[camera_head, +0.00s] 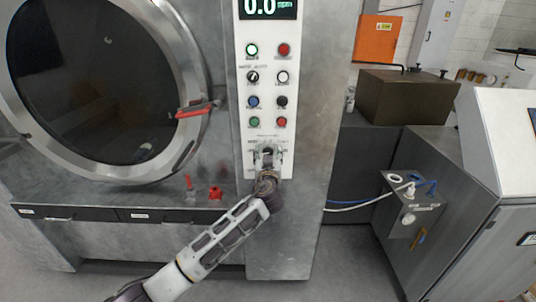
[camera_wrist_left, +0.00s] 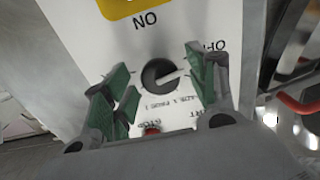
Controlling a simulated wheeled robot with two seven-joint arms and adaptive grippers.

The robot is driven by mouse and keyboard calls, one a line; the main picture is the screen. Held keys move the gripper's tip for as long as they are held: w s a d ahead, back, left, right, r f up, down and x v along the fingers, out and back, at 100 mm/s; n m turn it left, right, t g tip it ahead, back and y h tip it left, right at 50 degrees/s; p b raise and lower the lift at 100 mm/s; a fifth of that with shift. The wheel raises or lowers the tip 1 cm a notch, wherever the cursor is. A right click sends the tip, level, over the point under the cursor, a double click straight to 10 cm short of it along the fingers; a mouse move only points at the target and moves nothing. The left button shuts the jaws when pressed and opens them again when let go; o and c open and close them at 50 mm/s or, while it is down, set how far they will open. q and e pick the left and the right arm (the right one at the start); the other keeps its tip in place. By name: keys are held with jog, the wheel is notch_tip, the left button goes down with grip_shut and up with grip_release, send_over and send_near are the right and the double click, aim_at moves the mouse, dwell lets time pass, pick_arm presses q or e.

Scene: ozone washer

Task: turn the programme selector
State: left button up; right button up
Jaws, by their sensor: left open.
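The black round selector knob (camera_wrist_left: 160,75), with a pale pointer line, sits on the white panel in the left wrist view. My left gripper is open in front of the panel, with green-padded fingers on either side of the knob; its fingertips flank it in the wrist view (camera_wrist_left: 160,88). Clear gaps show between knob and pads, so it does not look gripped. In the head view my left gripper (camera_head: 267,151) is at the lower part of the white control panel (camera_head: 241,118) and mostly hides the knob. My right gripper is not in view.
Several coloured buttons and another black knob (camera_head: 252,76) sit above, under a digital display (camera_head: 267,7). The round washer door (camera_head: 195,60) with a red handle (camera_head: 194,109) is to the left.

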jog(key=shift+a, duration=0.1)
pick_arm(q)
jog(key=c, duration=1)
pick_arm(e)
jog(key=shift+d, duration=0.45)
pick_arm(q)
jog(key=shift+c, duration=0.2)
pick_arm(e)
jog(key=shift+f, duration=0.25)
